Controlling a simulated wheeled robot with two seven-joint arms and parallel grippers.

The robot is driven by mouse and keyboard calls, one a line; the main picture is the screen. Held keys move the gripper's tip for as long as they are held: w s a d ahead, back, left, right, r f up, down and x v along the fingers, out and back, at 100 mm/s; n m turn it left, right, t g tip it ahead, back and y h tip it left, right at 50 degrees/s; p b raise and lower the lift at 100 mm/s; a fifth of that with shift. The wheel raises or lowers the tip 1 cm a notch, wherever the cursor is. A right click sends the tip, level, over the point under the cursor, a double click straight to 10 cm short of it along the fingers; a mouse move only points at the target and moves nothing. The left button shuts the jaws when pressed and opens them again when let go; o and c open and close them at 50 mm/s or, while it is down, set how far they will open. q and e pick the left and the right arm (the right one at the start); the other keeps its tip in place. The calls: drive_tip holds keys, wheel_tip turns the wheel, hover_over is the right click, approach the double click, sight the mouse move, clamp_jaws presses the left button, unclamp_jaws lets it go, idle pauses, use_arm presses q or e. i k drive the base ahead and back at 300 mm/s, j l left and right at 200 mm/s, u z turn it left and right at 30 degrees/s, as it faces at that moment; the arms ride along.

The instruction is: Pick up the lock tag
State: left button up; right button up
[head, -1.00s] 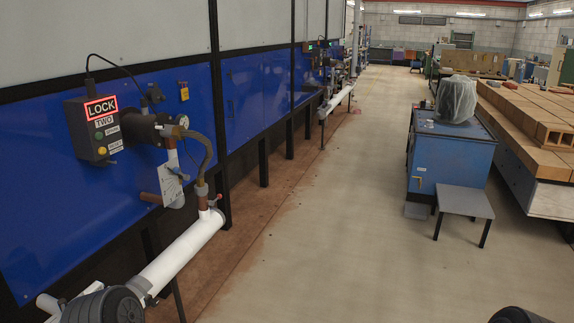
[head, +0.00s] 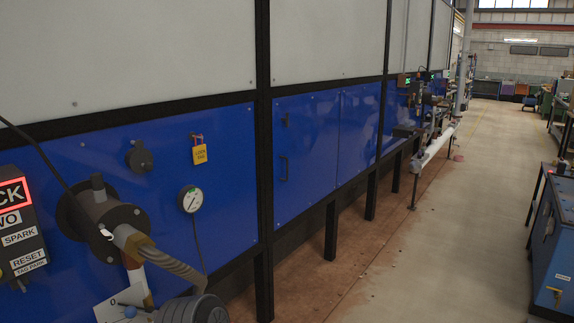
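The yellow lock tag (head: 199,154) hangs by a reddish shackle from a small hook on the blue panel (head: 230,220), in the upper left part of the head view. It hangs upright, with dark lettering on its face. Neither of my grippers shows in this view.
Left of the tag are a black knob (head: 139,157), a dark pipe fitting (head: 103,225) with a hose, and a black box (head: 15,230) with a lit red sign. A gauge (head: 190,199) sits below the tag. Floor (head: 440,260) to the right is clear.

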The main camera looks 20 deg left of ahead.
sight(199, 152)
drive_tip(key=i+u, duration=0.15)
drive_tip(key=i, duration=0.45)
drive_tip(key=i+l+u, duration=0.1)
drive_tip(key=i, duration=0.45)
drive_tip(key=i+l+u, duration=0.15)
drive_tip(key=i, duration=0.4)
drive_tip(key=i+l+u, duration=0.3)
drive_tip(key=i+u, duration=0.2)
drive_tip(key=i+l+u, duration=0.75)
drive_tip(key=l+u, duration=0.2)
